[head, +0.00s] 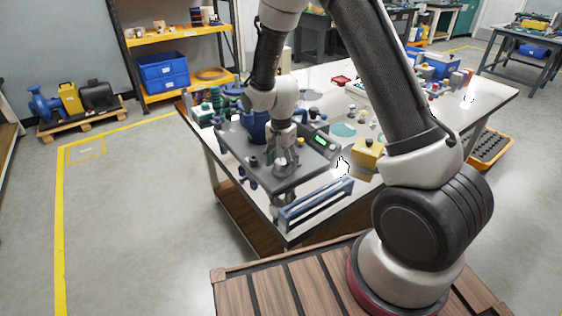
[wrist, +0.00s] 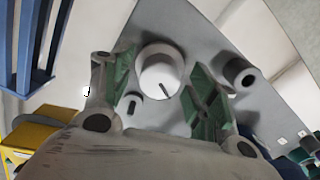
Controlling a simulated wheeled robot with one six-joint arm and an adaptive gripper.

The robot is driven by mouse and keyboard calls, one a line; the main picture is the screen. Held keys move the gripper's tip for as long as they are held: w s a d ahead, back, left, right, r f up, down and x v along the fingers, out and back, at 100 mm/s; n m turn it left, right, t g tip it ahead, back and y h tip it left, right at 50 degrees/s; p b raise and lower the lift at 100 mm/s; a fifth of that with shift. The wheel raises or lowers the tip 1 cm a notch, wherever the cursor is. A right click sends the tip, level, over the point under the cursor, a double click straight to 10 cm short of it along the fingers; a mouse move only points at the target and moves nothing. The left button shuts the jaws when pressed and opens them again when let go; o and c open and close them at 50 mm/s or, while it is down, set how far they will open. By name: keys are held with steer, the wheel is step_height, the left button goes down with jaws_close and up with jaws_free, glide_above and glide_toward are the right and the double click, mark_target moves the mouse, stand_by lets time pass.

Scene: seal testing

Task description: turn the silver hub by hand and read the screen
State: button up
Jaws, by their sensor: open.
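The silver hub (wrist: 160,72) shows in the wrist view as a round pale knob with a dark slot mark, on a grey plate (wrist: 185,30). My gripper (wrist: 162,88) is open, with one green-padded finger on each side of the hub. I cannot tell whether the pads touch it. In the head view my gripper (head: 284,160) points down over the grey test rig (head: 300,176), and the hub is hard to make out there. The screen (head: 320,140) is a small lit green display on the rig, right of my gripper. Its text is too small to read.
A blue slotted rack (head: 316,206) stands at the table's front edge. A yellow block (head: 367,154) sits right of the rig. Dark knobs (wrist: 240,75) stand on the plate near my fingers. Several parts crowd the table (head: 480,92) behind.

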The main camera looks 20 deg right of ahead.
mark_target(281, 162)
step_height(281, 162, up, 12)
stand_by(0.5)
steer(key=s+d+r+n+t, duration=0.1)
steer(key=s+d+r+n, duration=0.2)
steer(key=s, duration=0.6)
steer(key=s+d+r+n+t, duration=0.2)
steer(key=s+d+r+n, duration=0.2)
steer(key=s+d+r, duration=0.3)
steer(key=s+d+r+n+t, duration=0.1)
steer(key=s+d+r+n, duration=0.2)
steer(key=s+r, duration=0.6)
steer(key=shift+s+d+r+n, duration=0.3)
steer(key=shift+s+d, duration=0.5)
steer(key=shift+d, duration=0.15)
